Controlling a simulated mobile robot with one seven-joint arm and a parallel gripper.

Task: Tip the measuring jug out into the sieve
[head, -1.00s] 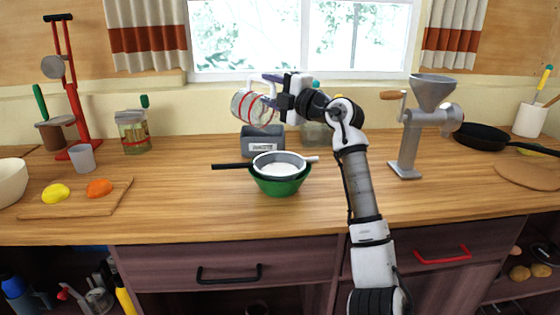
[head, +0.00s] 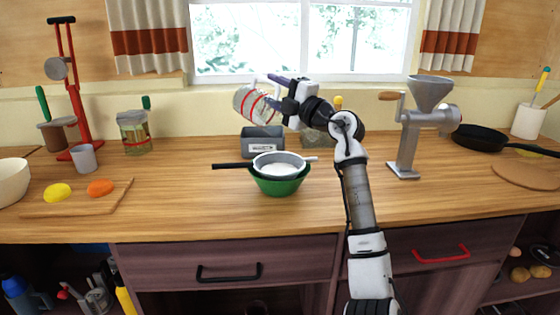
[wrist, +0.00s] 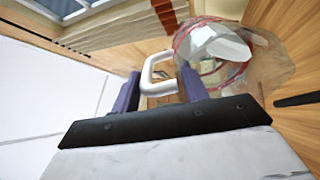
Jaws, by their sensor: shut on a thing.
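The measuring jug (head: 250,105) is clear with red bands and a white handle. It hangs tilted in the air above and behind the sieve. My gripper (head: 274,92) is shut on its handle; in the wrist view the two fingers (wrist: 160,92) stand either side of the white handle (wrist: 152,76). The wrist view shows something white inside the jug (wrist: 268,80). The sieve (head: 259,160), with a black handle to the left, rests on a green bowl (head: 278,187). Its inside looks white; whether that is mesh or contents I cannot tell.
A grey labelled tub (head: 262,147) stands just behind the sieve. A metal grinder (head: 408,140) stands to the right. A cutting board (head: 80,208) with a lemon and an orange lies at the left. The counter beside the bowl is clear.

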